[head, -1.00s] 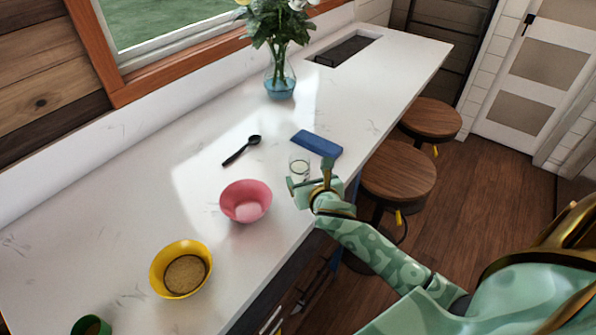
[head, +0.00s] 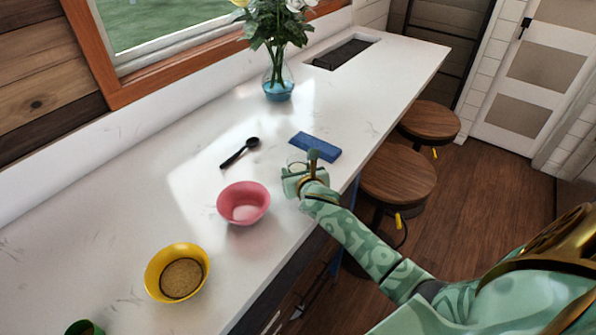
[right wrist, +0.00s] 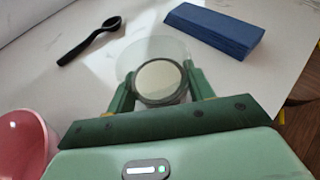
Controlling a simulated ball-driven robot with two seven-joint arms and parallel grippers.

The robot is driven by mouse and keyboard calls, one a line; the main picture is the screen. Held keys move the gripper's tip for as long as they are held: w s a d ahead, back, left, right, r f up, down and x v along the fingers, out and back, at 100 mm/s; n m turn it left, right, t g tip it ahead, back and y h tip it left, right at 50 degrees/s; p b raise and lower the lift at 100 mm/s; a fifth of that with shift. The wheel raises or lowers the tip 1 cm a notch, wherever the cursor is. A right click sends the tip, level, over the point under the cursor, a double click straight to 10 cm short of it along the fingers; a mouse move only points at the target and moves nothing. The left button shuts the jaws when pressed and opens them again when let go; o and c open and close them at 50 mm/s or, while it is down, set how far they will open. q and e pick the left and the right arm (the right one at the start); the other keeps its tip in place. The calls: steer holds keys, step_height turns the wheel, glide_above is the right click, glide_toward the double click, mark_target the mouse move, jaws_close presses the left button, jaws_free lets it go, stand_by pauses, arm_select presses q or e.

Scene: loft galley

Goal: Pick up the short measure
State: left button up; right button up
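The short measure looks like a small clear glass (right wrist: 147,50) with pale contents, on the white counter. In the right wrist view it stands between the two green fingers of my right gripper (right wrist: 160,86), which lie close along its sides. I cannot tell whether both fingers touch it. In the head view my right gripper (head: 299,170) is at the glass (head: 296,158) and hides most of it. My left gripper is not in view.
A blue folded cloth or block (head: 316,146) lies just beyond the glass. A pink bowl (head: 243,203), a yellow bowl (head: 177,273) and a black spoon (head: 240,152) are on the counter (head: 120,220). A flower vase (head: 278,88) stands farther back. Stools (head: 398,176) line the right edge.

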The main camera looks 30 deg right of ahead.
steer(key=shift+r, duration=0.1)
stand_by(0.3)
steer(key=shift+r+p, duration=0.35)
steer(key=shift+r, duration=0.35)
steer(key=s+a+r+p, duration=0.4)
steer(key=s+a+r, duration=0.1)
steer(key=s+r, duration=0.6)
steer(key=shift+v, duration=0.9)
steer(key=shift+s+f, duration=0.15)
steer(key=shift+f, duration=0.05)
